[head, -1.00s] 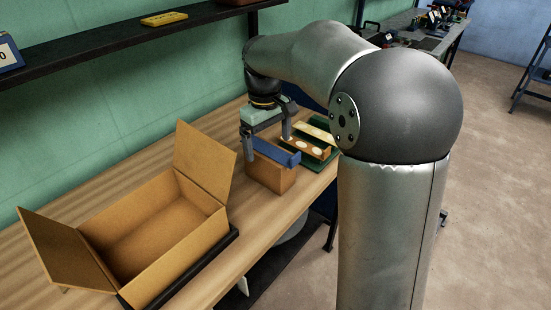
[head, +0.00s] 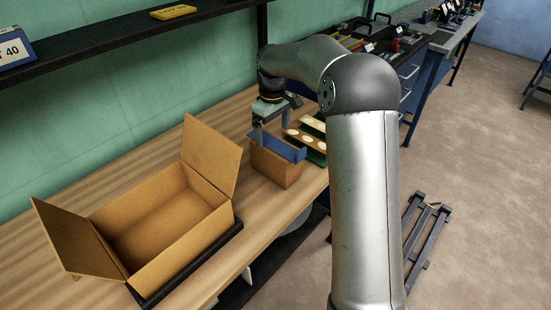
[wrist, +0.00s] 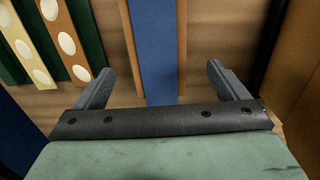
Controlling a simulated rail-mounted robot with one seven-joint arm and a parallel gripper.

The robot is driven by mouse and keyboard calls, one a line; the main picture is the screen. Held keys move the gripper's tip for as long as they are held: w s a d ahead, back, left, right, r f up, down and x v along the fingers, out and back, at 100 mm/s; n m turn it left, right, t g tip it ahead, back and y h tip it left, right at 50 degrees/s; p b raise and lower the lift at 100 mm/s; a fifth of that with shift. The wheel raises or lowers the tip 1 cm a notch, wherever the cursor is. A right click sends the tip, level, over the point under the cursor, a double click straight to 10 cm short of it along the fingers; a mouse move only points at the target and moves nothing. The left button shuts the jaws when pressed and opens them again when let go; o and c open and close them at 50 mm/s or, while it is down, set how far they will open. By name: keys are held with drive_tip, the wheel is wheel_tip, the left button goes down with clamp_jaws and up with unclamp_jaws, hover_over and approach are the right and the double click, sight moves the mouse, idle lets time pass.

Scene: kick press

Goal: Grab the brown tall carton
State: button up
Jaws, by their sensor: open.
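The brown tall carton (head: 273,168) stands upright on the wooden bench, with a blue panel (head: 281,147) along its top. In the wrist view, the blue panel (wrist: 155,45) runs between two narrow brown edges. My gripper (head: 272,133) is open and empty, just above and behind the carton in the head view. In the wrist view my gripper's fingers (wrist: 159,73) lie either side of the carton's line, with gaps showing on both sides. The carton's lower part is hidden in the wrist view, and whether the fingertips reach below its top I cannot tell.
A large open cardboard box (head: 165,222) stands left of the carton, its flaps raised. To the right, a green tray (head: 318,157) holds strips with pale ovals (head: 305,140). A dark shelf (head: 130,32) runs above. Bare bench (head: 130,172) lies behind the box.

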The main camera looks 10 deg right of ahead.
sight(275, 144)
wheel_tip(275, 144, down, 4)
drive_tip(key=shift+r, duration=0.15)
drive_tip(key=f, duration=0.1)
drive_tip(key=f+p, duration=0.1)
drive_tip(key=f, duration=0.1)
drive_tip(key=f+p, duration=0.1)
drive_tip(key=shift+s+d+f, duration=0.25)
drive_tip(key=shift+d, duration=0.1)
drive_tip(key=shift+f, duration=0.5)
drive_tip(key=c, duration=1.2)
drive_tip(key=shift+o, duration=0.3)
drive_tip(key=shift+r+b, duration=0.9)
drive_tip(key=shift+r, duration=4.15)
